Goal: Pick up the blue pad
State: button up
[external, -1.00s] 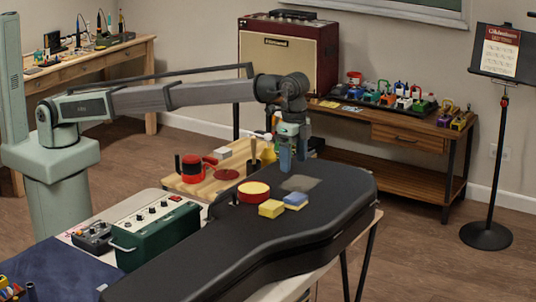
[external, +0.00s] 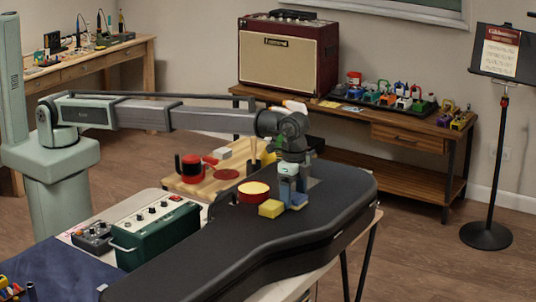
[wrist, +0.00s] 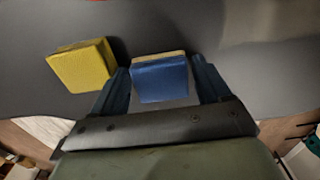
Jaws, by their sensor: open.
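The blue pad (wrist: 160,80) lies on the black guitar case and has a thin tan layer along its far edge. In the wrist view it sits between the two open fingers of my gripper (wrist: 163,84), with a gap at the right finger and a narrower one at the left. In the external view my gripper (external: 290,198) is low over the case, and the blue pad (external: 299,205) is partly hidden behind its fingers.
A yellow block (external: 271,208) is close to the left of the pad. A green amplifier box (external: 157,233) is farther left. The case's front right is clear.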

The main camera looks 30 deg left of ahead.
aim_at(294, 196)
jog(key=shift+c, duration=0.3)
jog(key=c, duration=0.8)
jog(key=shift+c, duration=0.2)
notch_tip(294, 196, up, 10)
